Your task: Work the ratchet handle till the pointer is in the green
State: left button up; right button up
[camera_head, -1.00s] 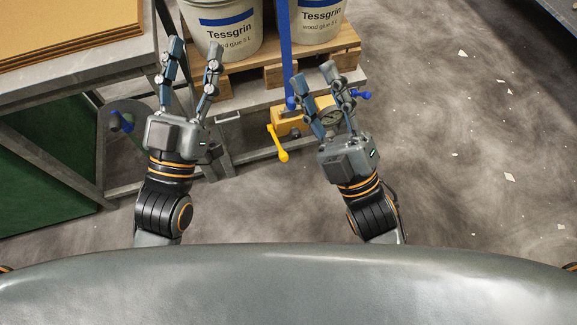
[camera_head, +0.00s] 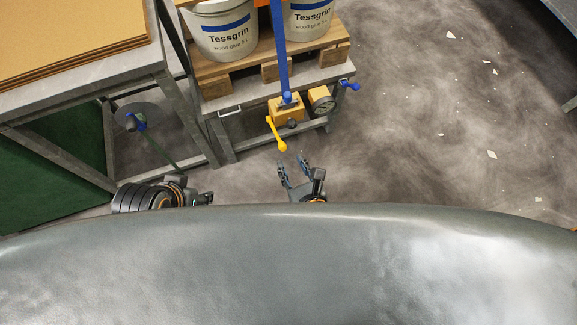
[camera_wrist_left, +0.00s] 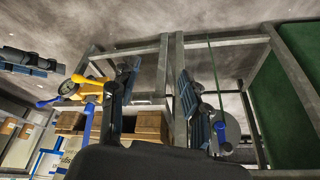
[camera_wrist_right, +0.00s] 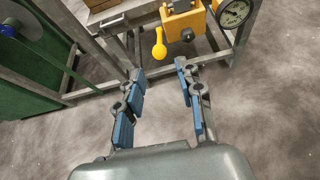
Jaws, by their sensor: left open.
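A yellow pump unit (camera_head: 287,112) sits low at the front of the press frame. A yellow lever (camera_head: 276,133) with a rounded end hangs from it, and a long blue bar (camera_head: 282,55) rises above it. Which of these is the ratchet handle is not marked. The round gauge (camera_head: 321,99) also shows in the right wrist view (camera_wrist_right: 234,12); its pointer and any green zone are too small to read. My right gripper (camera_head: 292,163) is open and empty, below and apart from the yellow lever. My left gripper (camera_wrist_left: 157,68) is open and empty; the head view mostly hides it.
A small blue handle (camera_head: 349,86) sticks out at the frame's right. White glue pails (camera_head: 224,35) stand on a wooden pallet (camera_head: 305,62). A steel bench (camera_head: 130,72) with brown boards and a wheel (camera_head: 140,117) is at left. The floor at right is clear except for scraps.

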aim_at(284, 149)
jog(key=b+x, duration=0.1)
jog(key=x, duration=0.3)
jog(key=shift+w+f+b, duration=0.15)
jog(key=shift+b, duration=0.25)
jog(key=b+x, duration=0.1)
jog(key=x, duration=0.1)
jog(key=shift+w+a+f, duration=0.1)
jog(key=shift+w+a, duration=0.05)
jog(key=shift+w, duration=0.2)
jog(key=shift+c, duration=0.2)
pick_arm(q)
jog(key=w+d+r+t+h, duration=0.1)
jog(key=w+d+r+t, duration=0.1)
jog(key=w+r+t, duration=0.2)
jog(key=w+d+r+t+h, duration=0.1)
jog(key=w+d+r+t, duration=0.1)
jog(key=w, duration=0.6)
jog(key=r+t, duration=0.1)
jog(key=t, duration=0.1)
jog(key=shift+w+d+r+t, duration=0.25)
jog(key=shift+w+r+t, duration=0.05)
jog(key=shift+w+r, duration=0.1)
pick_arm(e)
grip_shut()
